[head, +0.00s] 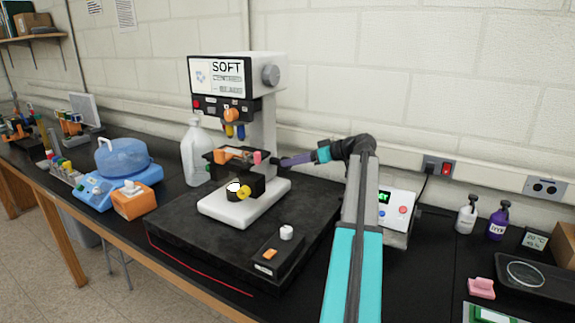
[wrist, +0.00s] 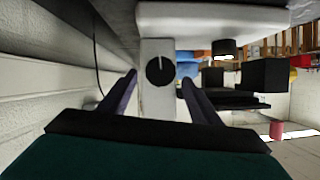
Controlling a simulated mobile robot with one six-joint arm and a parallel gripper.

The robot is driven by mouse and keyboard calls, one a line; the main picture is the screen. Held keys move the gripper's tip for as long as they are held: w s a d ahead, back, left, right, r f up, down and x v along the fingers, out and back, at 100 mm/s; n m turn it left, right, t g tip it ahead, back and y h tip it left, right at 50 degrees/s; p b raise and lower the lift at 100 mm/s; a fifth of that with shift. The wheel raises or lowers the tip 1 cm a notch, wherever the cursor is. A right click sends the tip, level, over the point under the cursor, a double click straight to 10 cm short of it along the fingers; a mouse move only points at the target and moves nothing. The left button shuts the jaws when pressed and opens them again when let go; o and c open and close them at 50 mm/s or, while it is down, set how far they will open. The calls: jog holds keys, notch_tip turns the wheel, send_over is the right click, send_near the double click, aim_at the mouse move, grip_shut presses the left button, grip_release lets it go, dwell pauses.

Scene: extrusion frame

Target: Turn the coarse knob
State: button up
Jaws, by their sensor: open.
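The white microscope (head: 232,208) stands on a dark slab. In the wrist view a round black knob (wrist: 160,71) with a white pointer line sits on the microscope's pale column (wrist: 158,105); it looks like the coarse knob. My gripper (wrist: 158,82) is open, with one purple finger on each side of the knob in the picture. I cannot tell whether the fingertips reach around it. In the head view my gripper (head: 284,162) points left at the column's right side.
A grey knob (head: 271,75) is on the microscope's head, and a yellow knob (head: 243,192) is below its stage. A small box with a white knob (head: 286,232) sits on the slab. A white display box (head: 398,212) stands beside my arm. The wall runs close behind.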

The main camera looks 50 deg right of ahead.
jog(key=b+v, duration=0.1)
jog(key=v, duration=0.8)
jog(key=shift+w+a, duration=0.1)
dwell(1.2)
